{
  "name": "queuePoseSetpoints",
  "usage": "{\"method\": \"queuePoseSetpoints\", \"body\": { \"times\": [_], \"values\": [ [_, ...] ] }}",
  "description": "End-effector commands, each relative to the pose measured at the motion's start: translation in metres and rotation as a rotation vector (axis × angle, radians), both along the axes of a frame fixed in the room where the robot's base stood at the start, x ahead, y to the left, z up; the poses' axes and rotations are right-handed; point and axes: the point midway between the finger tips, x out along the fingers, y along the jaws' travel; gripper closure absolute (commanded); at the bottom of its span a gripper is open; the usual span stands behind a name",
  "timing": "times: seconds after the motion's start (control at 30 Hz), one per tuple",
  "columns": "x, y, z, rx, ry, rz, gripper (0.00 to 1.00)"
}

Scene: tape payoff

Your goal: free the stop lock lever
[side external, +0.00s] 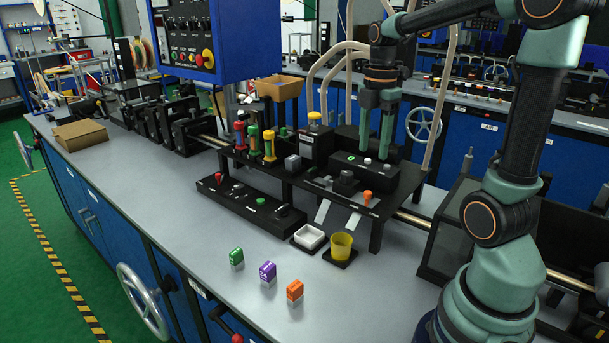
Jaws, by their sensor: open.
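My gripper (374,153) points straight down with its two green fingers apart and nothing between them. Its tips are just above or at a black box (350,168) with a small green button and a white button on top; I cannot tell whether they touch it. I cannot tell for sure which part is the stop lock lever. Candidates are a small red-topped lever (219,179) on the low black panel at the front and an orange knob (367,196) on the black stand below my gripper. Both are apart from my fingers.
A white tray (309,237) and a yellow cup (341,246) sit in front. Green, purple and orange blocks (267,271) stand near the bench's front edge. The bench's left front is clear.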

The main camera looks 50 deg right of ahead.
Motion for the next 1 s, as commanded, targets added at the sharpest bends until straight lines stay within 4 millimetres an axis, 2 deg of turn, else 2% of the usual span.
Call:
{"method": "queuePoseSetpoints", "body": {
  "times": [0.3,0.5,0.7,1.0],
  "values": [
    [-0.001,0.001,-0.06,0.003,0.005,0.0,0.47],
    [0.0,0.001,-0.091,0.003,0.004,0.0,0.47],
    [0.0,0.001,-0.107,0.002,0.003,0.0,0.47],
    [0.0,0.001,-0.109,0.0,0.0,-0.001,0.47]
  ]
}}
